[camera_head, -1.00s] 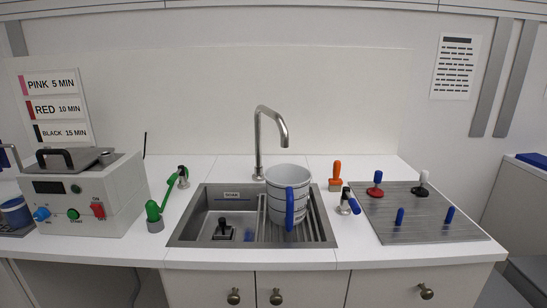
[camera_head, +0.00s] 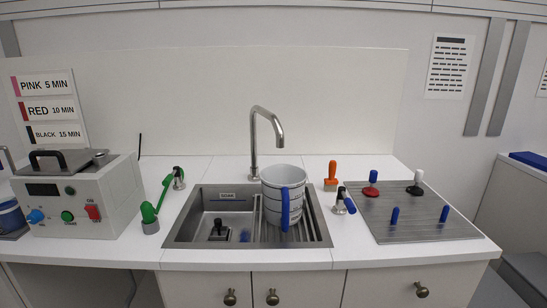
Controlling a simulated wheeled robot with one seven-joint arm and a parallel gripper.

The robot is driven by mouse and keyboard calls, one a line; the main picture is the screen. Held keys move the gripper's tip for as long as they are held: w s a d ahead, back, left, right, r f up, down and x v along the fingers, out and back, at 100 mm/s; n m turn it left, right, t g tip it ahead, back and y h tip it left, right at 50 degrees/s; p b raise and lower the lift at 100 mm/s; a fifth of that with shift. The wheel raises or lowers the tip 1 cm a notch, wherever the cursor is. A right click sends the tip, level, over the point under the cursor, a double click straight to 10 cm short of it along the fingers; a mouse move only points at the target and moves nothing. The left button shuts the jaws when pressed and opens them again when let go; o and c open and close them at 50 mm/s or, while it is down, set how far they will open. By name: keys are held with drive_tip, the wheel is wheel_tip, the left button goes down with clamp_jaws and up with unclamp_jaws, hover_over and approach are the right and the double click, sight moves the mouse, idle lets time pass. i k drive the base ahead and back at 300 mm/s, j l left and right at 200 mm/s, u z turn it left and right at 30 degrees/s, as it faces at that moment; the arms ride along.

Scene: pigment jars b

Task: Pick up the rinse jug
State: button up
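The rinse jug (camera_head: 272,199) is a white-grey jug with dark rings and a blue handle (camera_head: 285,209) that faces me. It stands upright on the ribbed drainer (camera_head: 306,228) at the right side of the sink (camera_head: 187,229). My gripper is not in view, and nothing is seen touching the jug.
A tall curved tap (camera_head: 254,140) rises behind the sink, close to the jug. A small black-handled item (camera_head: 219,231) is in the basin. Right are an orange-handled tool (camera_head: 331,175) and a grey board (camera_head: 400,229) with pegs. Left are a green-handled item (camera_head: 151,215) and a control box (camera_head: 75,200).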

sight(283, 186)
drive_tip(key=u, duration=0.25)
drive_tip(key=i+l+u, duration=0.15)
drive_tip(key=l+u, duration=0.25)
drive_tip(key=i+l+u, duration=0.1)
drive_tip(key=l+u, duration=0.25)
drive_tip(key=l, duration=0.15)
drive_tip(key=i+l+u, duration=0.1)
drive_tip(key=l, duration=0.85)
drive_tip(key=l+u, duration=0.1)
drive_tip(key=l, duration=0.8)
drive_tip(key=i+j, duration=0.4)
drive_tip(key=i, duration=0.05)
